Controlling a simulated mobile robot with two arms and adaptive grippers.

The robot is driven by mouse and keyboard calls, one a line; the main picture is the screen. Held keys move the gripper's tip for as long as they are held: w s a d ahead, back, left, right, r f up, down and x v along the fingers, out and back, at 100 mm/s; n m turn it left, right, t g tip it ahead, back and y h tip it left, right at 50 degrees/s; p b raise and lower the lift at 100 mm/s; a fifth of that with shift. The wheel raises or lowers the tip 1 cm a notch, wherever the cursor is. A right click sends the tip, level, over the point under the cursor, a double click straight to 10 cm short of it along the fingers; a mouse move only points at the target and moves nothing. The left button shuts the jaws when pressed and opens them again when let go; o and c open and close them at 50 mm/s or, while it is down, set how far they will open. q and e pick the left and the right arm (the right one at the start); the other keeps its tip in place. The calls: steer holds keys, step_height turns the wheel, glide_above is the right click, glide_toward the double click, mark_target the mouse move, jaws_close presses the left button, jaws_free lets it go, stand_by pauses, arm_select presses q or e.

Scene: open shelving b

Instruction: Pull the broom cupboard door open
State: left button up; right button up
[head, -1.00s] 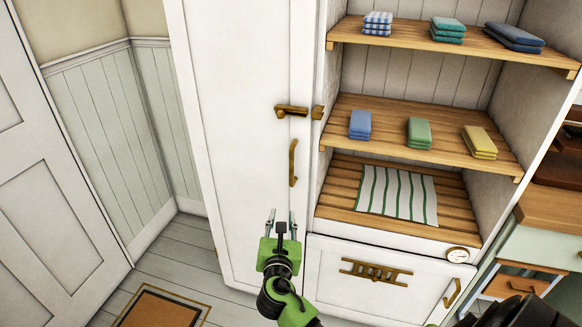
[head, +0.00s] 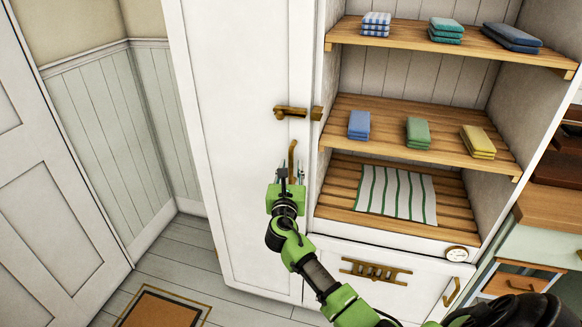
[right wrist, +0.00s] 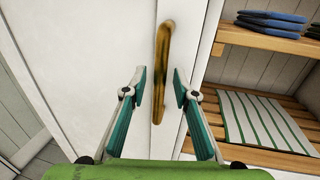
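The broom cupboard door (head: 240,150) is the tall white panel left of the open shelves, and it looks shut. A brass upright handle (head: 292,156) is near its right edge; it also shows in the right wrist view (right wrist: 164,50). A brass latch (head: 292,112) lies across the door's edge above the handle. My right gripper (head: 290,174) is at the handle's lower part. In the right wrist view its fingers (right wrist: 160,85) are open, one on each side of the handle, with gaps on both sides. My left gripper is not in view.
Open shelves (head: 400,140) with folded cloths and a striped mat (head: 397,193) stand right of the door. A white drawer front (head: 330,270) is below them. A panelled door (head: 50,190) and a floor mat (head: 160,310) are at left. Floor between is clear.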

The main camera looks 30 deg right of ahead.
steer(key=shift+w+d, duration=0.25)
steer(key=shift+w, duration=0.1)
steer(key=shift+c, duration=0.4)
jaws_close()
